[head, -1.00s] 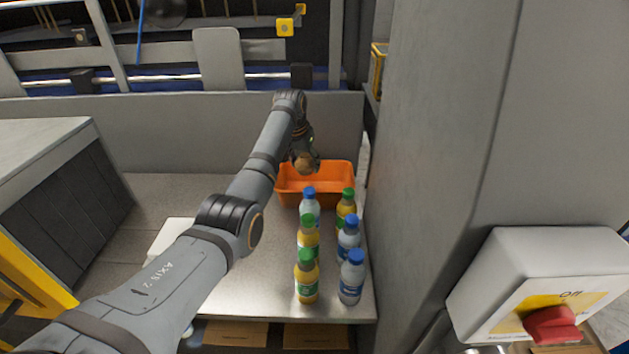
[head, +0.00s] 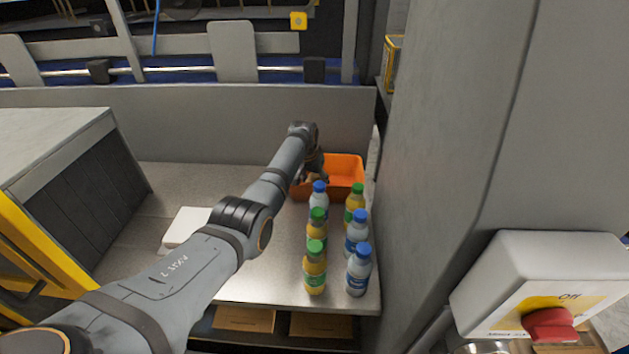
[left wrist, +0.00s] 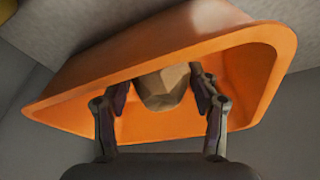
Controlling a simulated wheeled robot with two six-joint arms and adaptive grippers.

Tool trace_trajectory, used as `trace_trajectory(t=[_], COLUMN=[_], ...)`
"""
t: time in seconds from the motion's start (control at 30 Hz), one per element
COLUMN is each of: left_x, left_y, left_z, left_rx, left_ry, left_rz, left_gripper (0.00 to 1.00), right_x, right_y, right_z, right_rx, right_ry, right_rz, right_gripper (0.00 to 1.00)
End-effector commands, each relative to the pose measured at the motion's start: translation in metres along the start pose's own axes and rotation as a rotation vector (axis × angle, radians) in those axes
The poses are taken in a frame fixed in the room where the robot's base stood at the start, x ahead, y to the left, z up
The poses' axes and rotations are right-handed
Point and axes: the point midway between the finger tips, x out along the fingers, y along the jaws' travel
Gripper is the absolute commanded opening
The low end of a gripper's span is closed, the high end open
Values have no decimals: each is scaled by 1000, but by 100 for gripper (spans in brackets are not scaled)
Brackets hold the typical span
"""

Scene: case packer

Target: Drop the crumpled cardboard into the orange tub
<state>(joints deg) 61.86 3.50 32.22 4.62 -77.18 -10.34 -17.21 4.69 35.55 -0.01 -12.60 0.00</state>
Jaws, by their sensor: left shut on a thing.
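The crumpled cardboard (left wrist: 165,88) is a tan, faceted lump between the fingers of my left gripper (left wrist: 163,92) in the left wrist view. The gripper is shut on it. The orange tub (left wrist: 262,60) lies beyond and around the lump in that view. In the head view the orange tub (head: 347,172) stands at the back right of the metal table, and my left gripper (head: 312,178) is over its left part. The cardboard is mostly hidden by the gripper there. I cannot tell whether it touches the tub floor. My right gripper is not in view.
Several bottles with blue and green caps (head: 316,268) stand in front of the tub on the metal table (head: 262,283). A white object (head: 186,228) lies left of them. A grey column (head: 440,150) and a red switch (head: 550,324) are at the right.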

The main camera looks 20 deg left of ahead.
Motion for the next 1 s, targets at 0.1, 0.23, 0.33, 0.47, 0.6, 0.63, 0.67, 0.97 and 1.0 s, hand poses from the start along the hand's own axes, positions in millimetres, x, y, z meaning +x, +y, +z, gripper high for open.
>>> trace_trajectory(t=[0.1, 0.23, 0.33, 0.47, 0.6, 0.63, 0.67, 0.97, 1.0], left_x=[4, 8, 11, 11, 11, 11, 11, 8, 3], left_y=[0, 0, 0, 0, 0, 0, 0, 0, 0], left_z=[1, 3, 4, 3, 3, 3, 3, 2, 1], left_rx=[0, 0, 0, 0, 0, 0, 0, 0, 0], left_ry=[0, 0, -1, 0, 0, 0, 0, 0, 1], left_rz=[0, 0, 0, 0, 0, 0, 0, 0, 0], left_gripper=[39, 39, 39, 62, 81, 84, 84, 84, 84], right_x=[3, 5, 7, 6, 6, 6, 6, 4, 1], right_y=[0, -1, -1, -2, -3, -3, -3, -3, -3], right_z=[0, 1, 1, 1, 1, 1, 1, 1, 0], right_rx=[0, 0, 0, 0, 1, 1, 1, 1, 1], right_ry=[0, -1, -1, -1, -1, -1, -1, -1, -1], right_rz=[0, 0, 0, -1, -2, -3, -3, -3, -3], right_gripper=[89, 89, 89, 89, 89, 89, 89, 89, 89])
